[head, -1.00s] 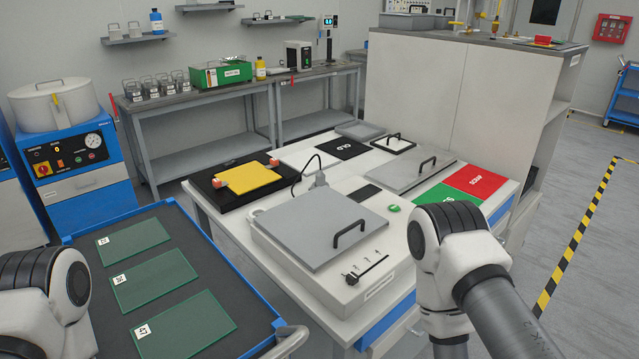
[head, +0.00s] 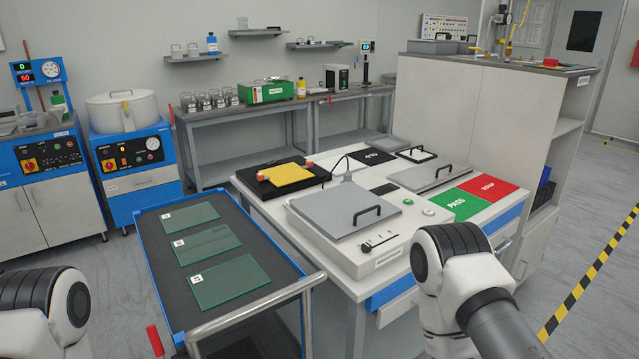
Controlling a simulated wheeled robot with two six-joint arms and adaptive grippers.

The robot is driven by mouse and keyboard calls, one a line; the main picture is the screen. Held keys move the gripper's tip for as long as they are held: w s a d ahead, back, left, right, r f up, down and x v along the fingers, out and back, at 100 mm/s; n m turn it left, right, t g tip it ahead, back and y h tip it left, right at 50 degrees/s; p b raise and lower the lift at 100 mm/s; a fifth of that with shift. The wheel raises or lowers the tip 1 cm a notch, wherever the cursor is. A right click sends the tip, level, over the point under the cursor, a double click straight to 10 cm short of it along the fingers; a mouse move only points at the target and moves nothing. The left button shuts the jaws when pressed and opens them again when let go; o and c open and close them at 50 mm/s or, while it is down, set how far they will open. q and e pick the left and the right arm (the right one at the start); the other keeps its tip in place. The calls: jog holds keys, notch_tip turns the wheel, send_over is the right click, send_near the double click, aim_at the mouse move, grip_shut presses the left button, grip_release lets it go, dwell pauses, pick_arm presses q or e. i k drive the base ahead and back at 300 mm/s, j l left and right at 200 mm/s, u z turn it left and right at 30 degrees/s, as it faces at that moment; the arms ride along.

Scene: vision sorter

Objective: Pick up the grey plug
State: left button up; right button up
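The small grey plug (head: 347,177) is at the back edge of the white vision station (head: 345,262), behind its grey lid (head: 330,212). A black cable rises from the plug and curves to the left. Whether the plug sits in a socket is too small to tell. Only links of my arms show, at the lower left and lower right. Neither gripper is in view.
A blue trolley (head: 160,285) with several green glass plates stands in front to the left of the table. A black tray with a yellow plate (head: 289,173) lies left of the plug. Green PASS (head: 455,204) and red SCRAP (head: 488,187) mats lie right.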

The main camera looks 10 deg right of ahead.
aim_at(347, 177)
jog(key=i+l+u, duration=0.2)
jog(key=l+u, duration=0.25)
jog(key=i+l+u, duration=0.1)
jog(key=l+u, duration=0.85)
jog(key=i+l, duration=0.05)
jog(key=l, duration=0.05)
